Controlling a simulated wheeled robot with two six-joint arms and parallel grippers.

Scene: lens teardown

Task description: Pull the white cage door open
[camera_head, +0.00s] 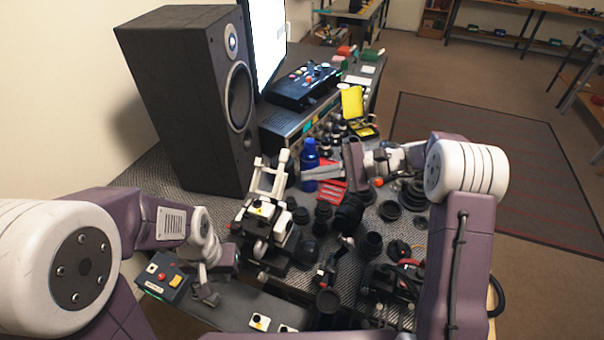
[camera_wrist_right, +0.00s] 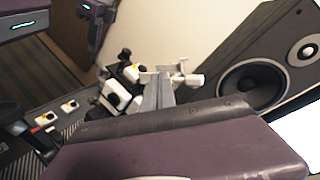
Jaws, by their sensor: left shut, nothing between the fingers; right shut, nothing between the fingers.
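The white cage (camera_head: 268,183) stands upright on a black-and-white device (camera_head: 265,225) in front of the speaker, in the head view. I take its upright white frame to be the door; I cannot tell whether it is open. My right gripper (camera_head: 303,176) reaches in from the right, just right of the frame, shut and empty. In the right wrist view, the gripper's grey fingers (camera_wrist_right: 158,92) point at the white frame (camera_wrist_right: 186,77); I cannot tell if they touch. My left gripper (camera_head: 209,297) is shut and empty, low beside the button box.
A tall black speaker (camera_head: 185,95) stands behind the cage. A blue bottle (camera_head: 310,158) is close to the right gripper. Several black lens parts (camera_head: 348,213) crowd the bench to the right. A button box (camera_head: 165,277) lies near my left gripper.

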